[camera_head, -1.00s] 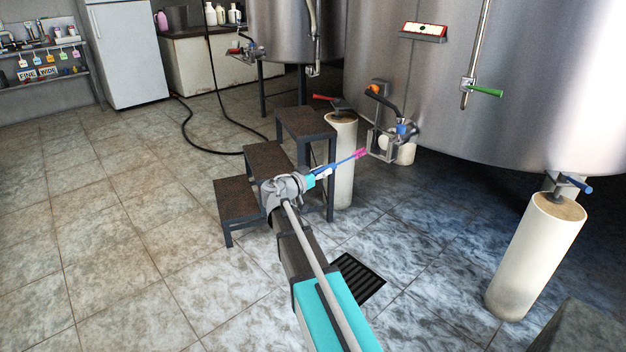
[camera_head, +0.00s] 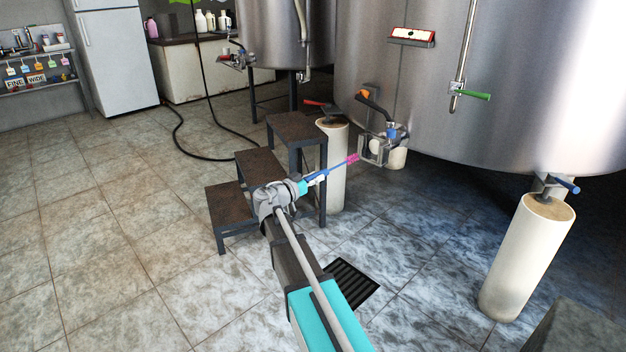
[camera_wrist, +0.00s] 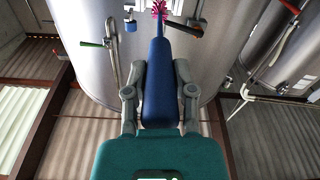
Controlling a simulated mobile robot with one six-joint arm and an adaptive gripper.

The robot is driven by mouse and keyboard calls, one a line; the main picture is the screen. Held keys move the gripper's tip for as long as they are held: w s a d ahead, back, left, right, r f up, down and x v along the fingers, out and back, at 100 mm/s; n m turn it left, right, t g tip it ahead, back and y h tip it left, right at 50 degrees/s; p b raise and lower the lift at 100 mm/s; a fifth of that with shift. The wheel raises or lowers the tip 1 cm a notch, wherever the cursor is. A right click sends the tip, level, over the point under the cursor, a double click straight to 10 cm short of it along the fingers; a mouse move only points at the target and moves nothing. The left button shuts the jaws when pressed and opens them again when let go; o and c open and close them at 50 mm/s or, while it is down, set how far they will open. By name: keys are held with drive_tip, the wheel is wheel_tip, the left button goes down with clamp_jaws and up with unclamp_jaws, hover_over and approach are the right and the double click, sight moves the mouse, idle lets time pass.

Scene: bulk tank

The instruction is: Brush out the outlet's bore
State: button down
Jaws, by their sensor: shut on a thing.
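My gripper (camera_head: 303,186) is shut on a blue-handled brush (camera_head: 327,172) with a pink bristle head (camera_head: 352,158). In the wrist view my gripper (camera_wrist: 160,100) has its fingers on both sides of the brush's thick blue handle (camera_wrist: 160,85), and the bristles (camera_wrist: 160,10) point to the top edge. The outlet (camera_head: 374,148) is a metal fitting low on the large steel tank, with a blue part and an orange-and-black handle by it. In the head view the bristle head appears beside the outlet's left side. I cannot tell whether it touches. The bore's opening is not clear to see.
A dark three-step stool (camera_head: 262,160) stands left of and behind my gripper. Pale round posts (camera_head: 522,262) stand under the large tank (camera_head: 520,90). A floor drain (camera_head: 350,284) lies beside my arm. The tiled floor at the left is open, with a black hose (camera_head: 185,150) behind.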

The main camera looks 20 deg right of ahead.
drive_tip(key=shift+d, duration=0.15)
approach(346, 161)
drive_tip(key=shift+w+f, duration=0.1)
drive_tip(key=shift+w, duration=0.1)
drive_tip(key=shift+x, duration=1.9)
drive_tip(key=shift+d, duration=0.15)
drive_tip(key=shift+x, duration=3.15)
